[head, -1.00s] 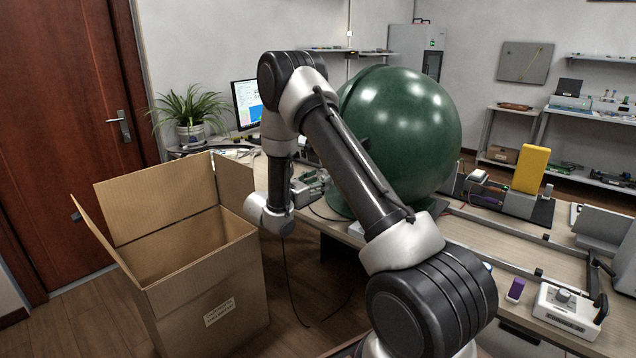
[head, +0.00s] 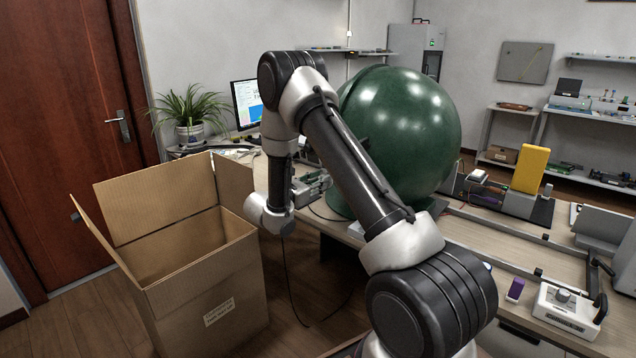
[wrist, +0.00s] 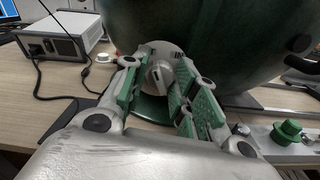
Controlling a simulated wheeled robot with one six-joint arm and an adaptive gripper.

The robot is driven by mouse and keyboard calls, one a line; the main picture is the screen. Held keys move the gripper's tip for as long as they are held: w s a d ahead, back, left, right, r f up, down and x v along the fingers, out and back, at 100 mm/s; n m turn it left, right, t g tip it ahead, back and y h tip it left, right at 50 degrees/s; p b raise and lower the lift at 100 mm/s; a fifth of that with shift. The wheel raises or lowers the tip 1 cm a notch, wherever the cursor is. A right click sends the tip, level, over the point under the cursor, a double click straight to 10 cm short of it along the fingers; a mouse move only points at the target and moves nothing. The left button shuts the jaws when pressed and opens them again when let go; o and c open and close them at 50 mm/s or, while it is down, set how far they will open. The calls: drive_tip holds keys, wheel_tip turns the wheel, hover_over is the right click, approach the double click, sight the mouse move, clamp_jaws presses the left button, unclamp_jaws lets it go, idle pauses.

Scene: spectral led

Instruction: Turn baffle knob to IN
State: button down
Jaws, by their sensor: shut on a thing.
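The baffle knob (wrist: 158,76) is a pale round dial with a raised grip, low on the front of the dark green sphere (wrist: 200,25). Letters that look like "IN" show at the upper right of its plate. My gripper (wrist: 156,84) has its green-padded fingers on either side of the knob's grip and is shut on it. In the head view the green sphere (head: 405,125) stands on the bench, and my gripper (head: 312,186) is at its left side, partly hidden by my arm. The knob is hidden there.
An open cardboard box (head: 200,270) stands on the floor at left. A white instrument box (wrist: 62,35) with a cable is left of the sphere. A green knob (wrist: 286,132) sits on a rail at right. A control box (head: 566,308) is on the bench at right.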

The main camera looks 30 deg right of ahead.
drive_tip(key=m, duration=1)
drive_tip(key=shift+s+f+m, duration=0.1)
drive_tip(key=shift+m, duration=0.3)
idle(0.4)
drive_tip(key=c, duration=1.1)
unclamp_jaws()
drive_tip(key=v, duration=1.2)
